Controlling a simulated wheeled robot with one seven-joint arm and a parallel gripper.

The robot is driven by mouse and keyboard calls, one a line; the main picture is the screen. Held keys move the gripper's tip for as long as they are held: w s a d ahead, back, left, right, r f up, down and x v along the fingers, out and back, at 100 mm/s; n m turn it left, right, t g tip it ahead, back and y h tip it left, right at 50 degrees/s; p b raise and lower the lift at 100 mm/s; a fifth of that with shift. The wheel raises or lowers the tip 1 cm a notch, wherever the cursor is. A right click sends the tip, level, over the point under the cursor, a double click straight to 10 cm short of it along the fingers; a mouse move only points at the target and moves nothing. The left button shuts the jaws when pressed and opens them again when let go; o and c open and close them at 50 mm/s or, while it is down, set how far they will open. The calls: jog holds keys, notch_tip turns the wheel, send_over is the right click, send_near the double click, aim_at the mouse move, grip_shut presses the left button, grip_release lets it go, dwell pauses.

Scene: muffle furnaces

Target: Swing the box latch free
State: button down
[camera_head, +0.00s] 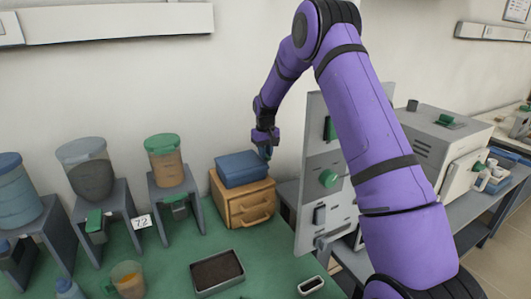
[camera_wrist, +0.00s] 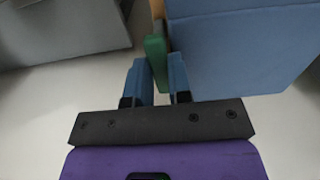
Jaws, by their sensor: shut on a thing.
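The blue box (camera_head: 242,168) sits closed on top of a small wooden drawer unit (camera_head: 246,205). In the wrist view the blue box (camera_wrist: 240,45) fills the upper right. A green latch (camera_wrist: 155,50) stands beside the box's side. My gripper (camera_wrist: 157,78) has its two blue fingers on either side of the latch and is shut on it. In the head view my gripper (camera_head: 265,148) is at the box's right end, pointing down. There the latch is mostly hidden by my gripper.
Several hoppers on grey stands line the left, including a green-lidded one (camera_head: 164,160). A dark tray (camera_head: 217,272) lies on the green bench in front. A grey upright panel (camera_head: 328,175) with green and grey fittings stands close right of the box.

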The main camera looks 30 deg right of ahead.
jog(key=c, duration=1)
grip_release()
jog(key=shift+c, duration=0.2)
notch_tip(320, 180, up, 11)
jog(key=shift+f, duration=0.1)
